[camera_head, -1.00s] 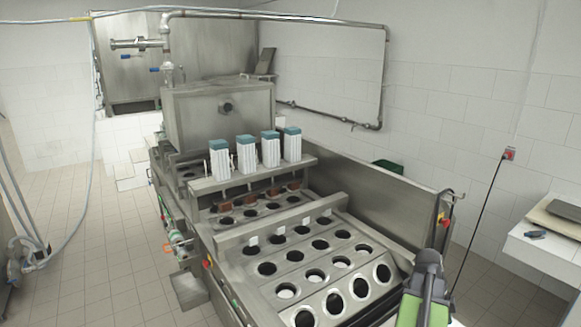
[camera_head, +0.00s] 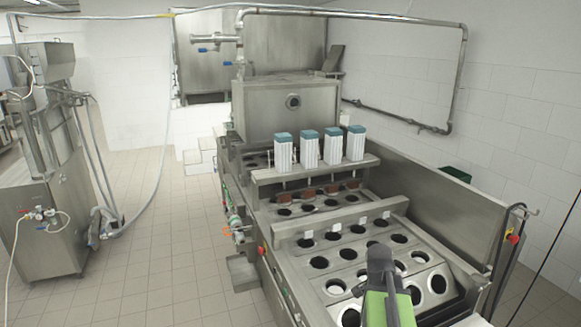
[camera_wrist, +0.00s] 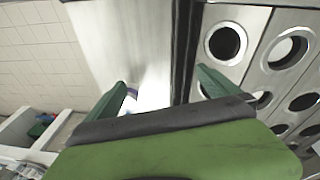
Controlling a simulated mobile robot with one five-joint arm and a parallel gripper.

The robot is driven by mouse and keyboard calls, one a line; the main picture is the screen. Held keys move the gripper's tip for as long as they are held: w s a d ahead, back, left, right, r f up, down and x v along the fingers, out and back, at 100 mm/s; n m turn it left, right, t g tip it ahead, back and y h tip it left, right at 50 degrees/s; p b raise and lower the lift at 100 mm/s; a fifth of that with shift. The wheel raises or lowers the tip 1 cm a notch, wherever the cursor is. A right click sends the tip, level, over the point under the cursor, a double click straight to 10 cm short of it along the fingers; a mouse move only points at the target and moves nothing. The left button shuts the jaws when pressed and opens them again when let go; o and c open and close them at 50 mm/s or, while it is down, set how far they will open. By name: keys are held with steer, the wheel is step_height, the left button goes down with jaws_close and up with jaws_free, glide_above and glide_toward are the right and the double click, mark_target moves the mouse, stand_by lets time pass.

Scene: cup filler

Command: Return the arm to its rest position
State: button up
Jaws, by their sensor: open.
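My gripper (camera_wrist: 162,85) shows in the wrist view as two green fingers spread apart with nothing between them. Below them is the green and dark body of my arm. In the head view my green and dark grey arm stands at the lower middle right, in front of the filler's cup plate; its fingertips cannot be made out there. The steel cup filler (camera_head: 330,262) has rows of round holes. In the wrist view some of these holes (camera_wrist: 226,42) lie right of and beyond my fingers.
White columns with teal tops (camera_head: 332,146) stand on the filler's crossbar. A steel cabinet (camera_head: 48,225) with hoses is at the left. Tiled floor (camera_head: 165,255) is clear between them. A steel side panel and hoses (camera_head: 507,255) are at the right.

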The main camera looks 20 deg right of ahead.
steer(key=w+a+n+t+y, duration=0.1)
steer(key=w+a+n, duration=0.3)
steer(key=a, duration=0.6)
steer(key=w+a+n, duration=0.2)
steer(key=a+n, duration=0.4)
steer(key=a, duration=0.5)
steer(key=w+a+n+t+y, duration=0.15)
steer(key=a+n, duration=0.35)
steer(key=a, duration=0.5)
step_height(320, 180, down, 11)
steer(key=s+g+b, duration=0.1)
steer(key=b, duration=0.9)
steer(key=shift+s+r+g, duration=0.2)
steer(key=shift+s+g, duration=0.05)
steer(key=shift+g, duration=0.1)
steer(key=shift+a+h, duration=0.1)
steer(key=shift+h, duration=0.15)
